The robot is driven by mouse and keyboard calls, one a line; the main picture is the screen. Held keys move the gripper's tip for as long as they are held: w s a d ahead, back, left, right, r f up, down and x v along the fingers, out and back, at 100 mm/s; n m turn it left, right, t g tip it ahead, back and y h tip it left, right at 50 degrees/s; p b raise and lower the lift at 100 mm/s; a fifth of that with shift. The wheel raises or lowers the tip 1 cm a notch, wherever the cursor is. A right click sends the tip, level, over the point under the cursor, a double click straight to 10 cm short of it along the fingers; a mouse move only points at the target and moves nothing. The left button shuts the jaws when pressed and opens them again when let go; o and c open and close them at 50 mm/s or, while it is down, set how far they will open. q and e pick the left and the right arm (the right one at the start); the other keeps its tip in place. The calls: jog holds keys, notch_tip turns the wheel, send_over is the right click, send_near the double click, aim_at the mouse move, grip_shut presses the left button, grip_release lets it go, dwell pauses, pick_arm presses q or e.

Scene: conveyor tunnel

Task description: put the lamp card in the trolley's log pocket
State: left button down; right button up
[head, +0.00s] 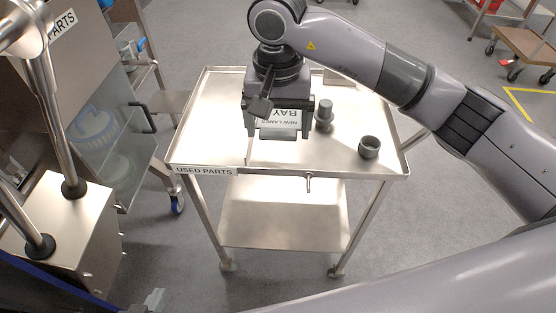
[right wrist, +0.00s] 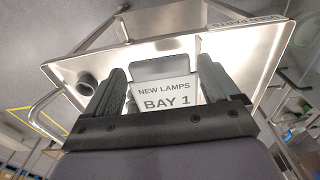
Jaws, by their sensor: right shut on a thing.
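The lamp card (head: 283,118) is white and reads "NEW LAMPS BAY 1". It also shows in the right wrist view (right wrist: 163,94), between the two fingers, with a grey block at its far side. My right gripper (head: 278,122) is shut on it, above the trolley's top. The trolley (head: 205,130) is a steel table with a rim, a lower shelf and a "USED PARTS" label on its near left edge. A pale panel (head: 338,76) at its back is partly behind my arm; I cannot tell whether it is the log pocket. My left gripper (head: 151,300) barely shows at the bottom edge.
A grey knobbed cylinder (head: 324,114) and a hollow grey cup (head: 369,147) stand on the trolley's right half. A steel cabinet with a clear door (head: 105,130) stands at the left. The trolley's left half looks clear. Other carts stand at the far right.

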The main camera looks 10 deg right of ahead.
notch_tip(320, 180, down, 11)
jog(key=shift+r+p, duration=0.1)
jog(key=shift+p, duration=0.25)
jog(key=shift+f+b, duration=0.6)
jog(key=shift+b, duration=0.1)
